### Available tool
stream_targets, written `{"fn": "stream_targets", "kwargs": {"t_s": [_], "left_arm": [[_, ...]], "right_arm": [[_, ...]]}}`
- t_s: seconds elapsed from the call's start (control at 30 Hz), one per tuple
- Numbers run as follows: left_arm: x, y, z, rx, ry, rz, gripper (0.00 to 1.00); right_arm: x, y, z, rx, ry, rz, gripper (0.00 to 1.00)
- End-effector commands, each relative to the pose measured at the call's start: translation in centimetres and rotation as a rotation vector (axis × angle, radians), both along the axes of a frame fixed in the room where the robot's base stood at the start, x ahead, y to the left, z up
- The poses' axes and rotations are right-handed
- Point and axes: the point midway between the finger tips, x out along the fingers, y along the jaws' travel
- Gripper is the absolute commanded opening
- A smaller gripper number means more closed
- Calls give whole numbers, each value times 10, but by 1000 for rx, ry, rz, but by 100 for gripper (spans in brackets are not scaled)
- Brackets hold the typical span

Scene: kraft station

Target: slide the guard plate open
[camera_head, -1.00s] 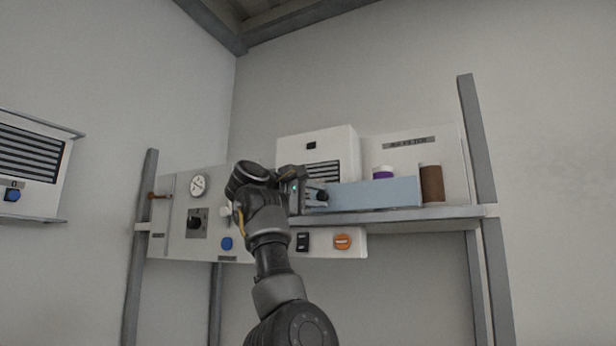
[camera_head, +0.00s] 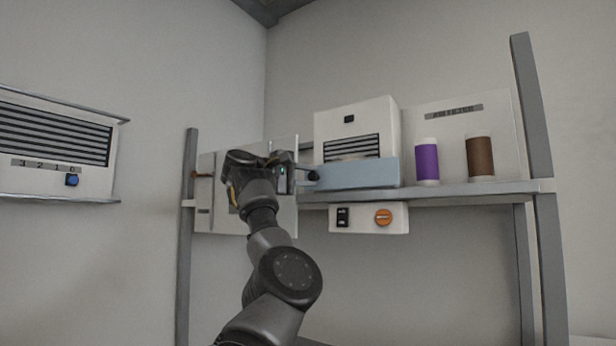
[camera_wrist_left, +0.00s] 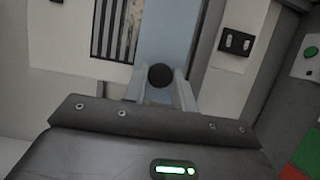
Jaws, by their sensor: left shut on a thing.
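The guard plate (camera_head: 358,173) is a pale blue-grey panel on the shelf, in front of the white box's lower part. It also shows in the left wrist view (camera_wrist_left: 170,35), with its black knob (camera_wrist_left: 160,76). The knob (camera_head: 313,176) sits at the plate's left end in the head view. My left gripper (camera_head: 305,177) is shut on the knob, with a finger on either side of it in the wrist view. The purple and brown cylinders to the plate's right are uncovered. My right gripper is not in view.
A purple cylinder (camera_head: 427,162) and a brown cylinder (camera_head: 480,158) stand on the shelf (camera_head: 470,189). The white box (camera_head: 357,118) has a dark slatted grille. Below the shelf is a panel with a black switch (camera_head: 343,217) and an orange knob (camera_head: 383,217). Grey posts flank the shelf.

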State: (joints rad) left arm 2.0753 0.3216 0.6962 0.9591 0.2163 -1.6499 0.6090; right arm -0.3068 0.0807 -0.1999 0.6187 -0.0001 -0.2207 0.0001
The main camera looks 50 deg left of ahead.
Motion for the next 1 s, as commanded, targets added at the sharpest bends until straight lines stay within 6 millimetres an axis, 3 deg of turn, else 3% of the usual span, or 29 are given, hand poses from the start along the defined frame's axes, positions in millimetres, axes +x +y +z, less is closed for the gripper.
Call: {"fn": "stream_targets", "kwargs": {"t_s": [0.07,0.1,0.27,0.63,1.0], "left_arm": [[0,-1,0,0,2,-3,0],[1,-1,0,0,2,-3,29],[0,-1,0,0,2,-2,48],[-9,1,-2,1,0,0,48],[-77,12,-5,0,-1,0,48]], "right_arm": [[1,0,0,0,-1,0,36],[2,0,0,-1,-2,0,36],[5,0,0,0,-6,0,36],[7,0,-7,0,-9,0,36],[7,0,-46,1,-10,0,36]]}}
